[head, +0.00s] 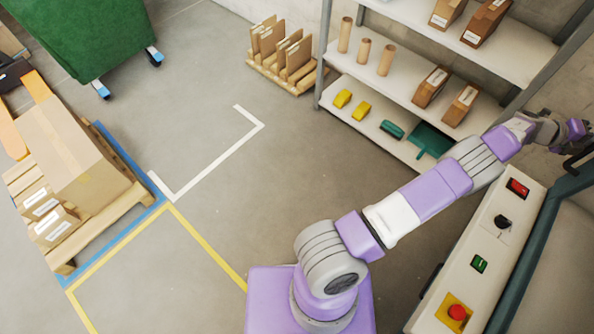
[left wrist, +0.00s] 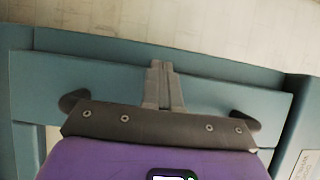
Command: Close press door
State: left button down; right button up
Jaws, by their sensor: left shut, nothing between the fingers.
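The laminator press shows at the right of the head view as a pale control panel (head: 484,255) beside a teal frame (head: 530,235). In the left wrist view a broad teal panel (left wrist: 80,72), which looks like the press door, spans the picture. My left gripper (left wrist: 158,68) is shut and empty in front of the panel's middle; I cannot tell whether its tips touch it. Dark rounded pieces (left wrist: 72,100) show at either side behind the gripper body, perhaps handle ends. In the head view my left gripper (head: 578,160) is at the right edge, partly cut off. My right gripper is out of view.
The panel carries a red switch (head: 517,187), a black knob (head: 502,221), a green button (head: 479,263) and a red stop button (head: 457,312). A shelf rack (head: 395,88) stands behind my arm. A loaded pallet (head: 105,225) is at left. The middle floor is clear.

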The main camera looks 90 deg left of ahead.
pick_arm(q)
jog(key=shift+w+d+r+h, duration=0.15)
jog(key=shift+w+d, duration=0.05)
jog(key=shift+d, duration=0.35)
jog(key=shift+w+d+r+h, duration=0.15)
jog(key=shift+d, duration=0.4)
jog(key=s+a+p, duration=0.1)
jog(key=s+a, duration=1)
jog(key=shift+a+f+p, duration=0.25)
jog(key=shift+f+p, duration=0.05)
jog(key=shift+p, duration=0.05)
